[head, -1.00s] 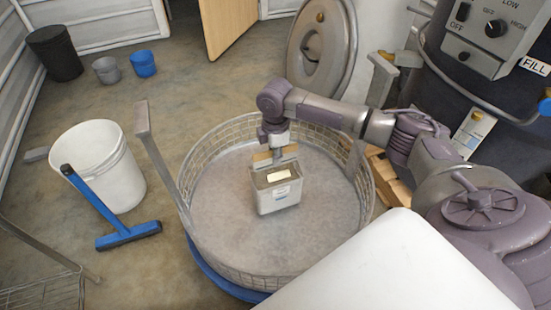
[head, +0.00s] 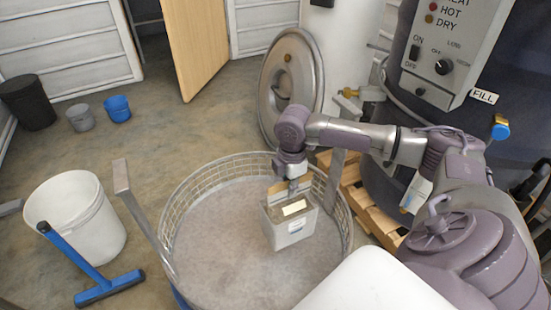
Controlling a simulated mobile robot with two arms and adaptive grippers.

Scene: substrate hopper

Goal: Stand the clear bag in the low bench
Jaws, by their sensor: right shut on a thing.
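The clear bag (head: 288,228) looks like a greyish, box-shaped pack with a pale top and a small label. It is upright, inside the outline of a round wire-walled basket (head: 185,215), right of the basket's middle. My right gripper (head: 291,186) comes down from above and is shut on the bag's top edge. I cannot tell whether the bag's bottom touches the basket floor or hangs above it. Nothing in view is clearly a low bench. My left gripper is not in view.
The basket has upright flat bars, one at its left (head: 140,210). A white bucket (head: 75,215) and a blue squeegee (head: 80,260) stand to the left. A dark machine (head: 395,130), a wooden pallet (head: 370,210) and a round metal lid (head: 290,85) are behind. Floor behind the basket is open.

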